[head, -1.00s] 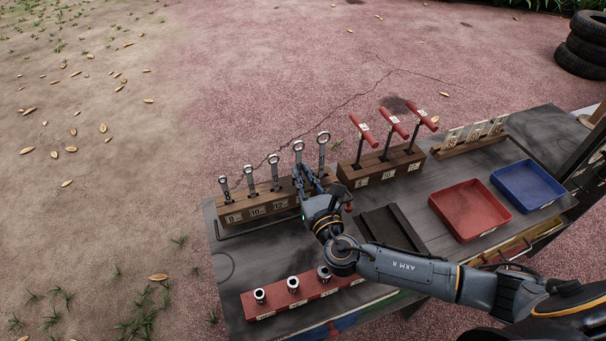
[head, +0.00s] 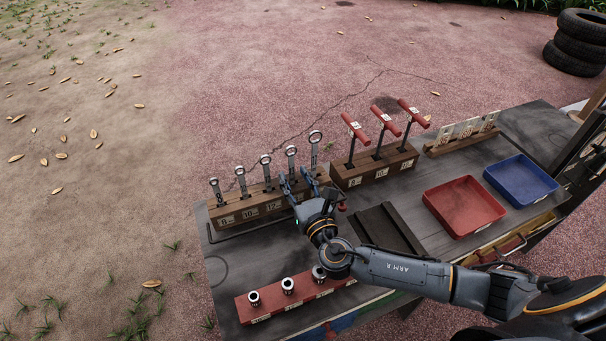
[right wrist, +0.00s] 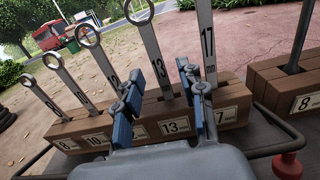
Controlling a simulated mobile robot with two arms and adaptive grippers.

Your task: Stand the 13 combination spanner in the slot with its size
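The 13 combination spanner (head: 291,157) stands ring end up in the wooden rack (head: 249,207). In the right wrist view the spanner (right wrist: 152,48) shows its stamped 13, and its lower end is in the slot behind the label 13 (right wrist: 176,125). My right gripper (head: 298,178) is open, with one finger on each side of the spanner's shank. In the right wrist view the gripper (right wrist: 174,78) shows gaps between its fingers and the shank. My left gripper is not in view.
The 17 spanner (right wrist: 206,40) stands close to the right finger; the 12 spanner (right wrist: 97,55) is left. A block of red T-handles (head: 376,167), a red tray (head: 464,232), a blue tray (head: 522,181) and a socket rail (head: 262,311) share the cart top.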

